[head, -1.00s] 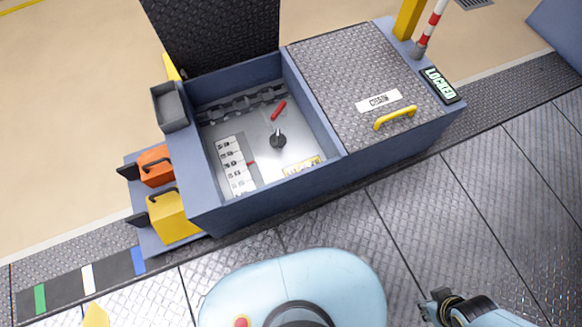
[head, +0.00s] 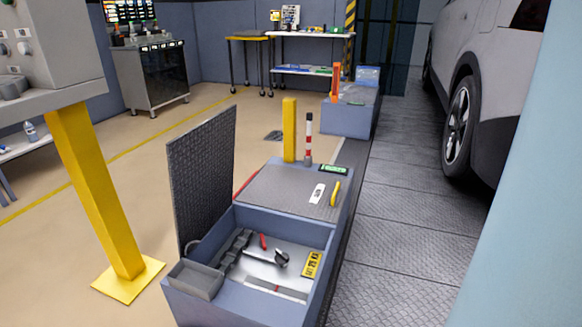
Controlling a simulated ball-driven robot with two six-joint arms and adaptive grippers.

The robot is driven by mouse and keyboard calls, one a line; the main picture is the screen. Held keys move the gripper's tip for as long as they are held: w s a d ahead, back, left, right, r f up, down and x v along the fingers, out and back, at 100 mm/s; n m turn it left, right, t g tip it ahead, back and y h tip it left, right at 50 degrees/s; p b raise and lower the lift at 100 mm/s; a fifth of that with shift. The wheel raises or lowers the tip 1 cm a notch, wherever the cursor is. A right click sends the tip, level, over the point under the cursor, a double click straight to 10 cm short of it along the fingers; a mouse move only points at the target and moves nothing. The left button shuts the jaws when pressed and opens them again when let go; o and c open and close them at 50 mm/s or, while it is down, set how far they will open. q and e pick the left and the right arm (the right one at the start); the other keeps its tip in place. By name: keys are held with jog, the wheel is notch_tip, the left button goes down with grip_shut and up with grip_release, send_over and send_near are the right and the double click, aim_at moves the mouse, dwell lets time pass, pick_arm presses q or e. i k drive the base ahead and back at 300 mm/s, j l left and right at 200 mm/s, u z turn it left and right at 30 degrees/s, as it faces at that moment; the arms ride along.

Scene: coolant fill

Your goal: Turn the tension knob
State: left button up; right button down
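The tension knob, seemingly the black knob (head: 281,258), stands on the light panel (head: 262,272) inside an open blue box (head: 318,286) at the bottom middle of the head view. A small red handle (head: 263,241) lies just behind it, and a yellow label (head: 312,264) is to its right. A chain (head: 235,247) runs along the left side of the panel. The scale beside the knob is mostly cut off or hidden by the near wall. Neither of my grippers is in view.
The raised dark lid (head: 203,180) stands at the box's left. A closed lid with a yellow handle (head: 335,193) adjoins behind. A yellow post (head: 95,190) stands left. Metal floor (head: 400,240) right of the box is clear up to the car (head: 490,90).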

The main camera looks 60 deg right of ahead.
aim_at(281, 258)
jog(key=j+z, duration=0.1)
jog(key=z, duration=0.3)
jog(key=j+z, duration=0.1)
jog(key=z, duration=0.35)
jog(key=j+z, duration=0.1)
jog(key=z, duration=0.7)
jog(key=k+j+z, duration=0.1)
jog(key=z, duration=0.35)
jog(key=l+u, duration=0.25)
jog(key=i+u, duration=0.1)
jog(key=u, duration=0.15)
jog(key=i+l+u, duration=0.2)
jog(key=l+u, duration=0.25)
jog(key=l, duration=0.15)
jog(key=l+u, duration=0.45)
jog(key=l, duration=0.15)
jog(key=l+u, duration=0.45)
jog(key=l, duration=0.25)
jog(key=i, duration=0.05)
